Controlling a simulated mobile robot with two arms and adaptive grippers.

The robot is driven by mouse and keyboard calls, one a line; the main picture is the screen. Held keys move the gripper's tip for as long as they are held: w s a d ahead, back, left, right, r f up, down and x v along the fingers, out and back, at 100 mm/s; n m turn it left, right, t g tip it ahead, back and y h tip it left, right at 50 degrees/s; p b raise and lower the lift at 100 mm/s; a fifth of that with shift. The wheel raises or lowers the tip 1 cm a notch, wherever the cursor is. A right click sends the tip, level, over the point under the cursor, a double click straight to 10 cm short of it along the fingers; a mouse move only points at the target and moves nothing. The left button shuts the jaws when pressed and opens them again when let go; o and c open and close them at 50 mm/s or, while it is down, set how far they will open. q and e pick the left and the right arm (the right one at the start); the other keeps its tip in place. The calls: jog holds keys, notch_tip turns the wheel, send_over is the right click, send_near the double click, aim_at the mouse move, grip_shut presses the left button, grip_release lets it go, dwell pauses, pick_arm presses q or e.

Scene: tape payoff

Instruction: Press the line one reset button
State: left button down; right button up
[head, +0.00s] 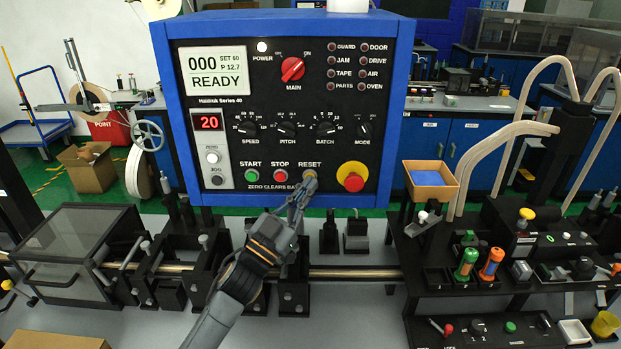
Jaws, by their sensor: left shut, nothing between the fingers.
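The blue-framed control panel (274,110) faces me, with START, STOP and RESET buttons in a row along its lower part. The amber RESET button (309,173) is at the right end of that row, its lower part hidden by my fingertips. My left gripper (306,184) is shut and empty, reaching up from below with its tips over or right at the button. I cannot tell whether they touch it. The display (215,71) shows 000 and READY. My right gripper is not in view.
The green START button (251,176) and red STOP button (280,175) sit left of RESET. A red emergency stop (352,177) on yellow sits close to its right. A dark rail machine (350,273) runs below the panel, and a black control bench (480,300) stands at right.

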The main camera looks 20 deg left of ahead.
pick_arm(q)
jog(key=s, duration=0.2)
jog(key=s+d+p, duration=0.1)
jog(key=s, duration=0.2)
jog(key=shift+s+d, duration=0.3)
jog(key=shift+s, duration=0.05)
dwell(0.5)
